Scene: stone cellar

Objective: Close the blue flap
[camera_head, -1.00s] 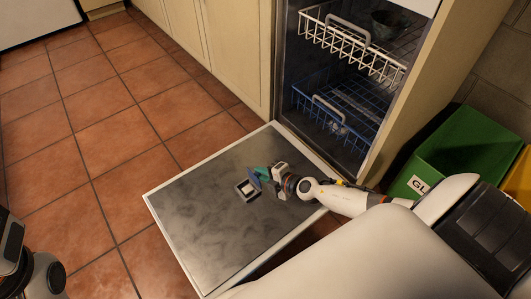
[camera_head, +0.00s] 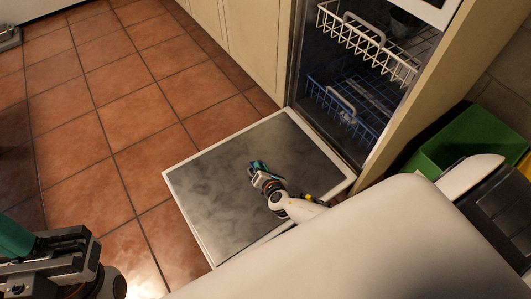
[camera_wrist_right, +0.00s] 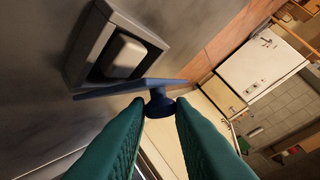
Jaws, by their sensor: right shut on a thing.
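The blue flap (camera_wrist_right: 118,89) shows edge-on in the right wrist view, standing open at the rim of a grey dispenser frame (camera_wrist_right: 150,37). A white block (camera_wrist_right: 125,57) sits in the frame's recess. The flap's round blue knob (camera_wrist_right: 159,104) is between my right gripper's teal fingertips, which are shut on it. In the head view my right gripper (camera_head: 257,168) is over the lowered dishwasher door (camera_head: 205,205) and hides the dispenser. My left gripper (camera_head: 45,262) is at the lower left, away from the door; its opening cannot be told.
The dishwasher stands open with a white upper rack (camera_head: 365,45) and a blue lower rack (camera_head: 345,110). A green bin (camera_head: 465,145) is to its right. My right arm covers the lower right. The tiled floor (camera_head: 110,110) left of the door is clear.

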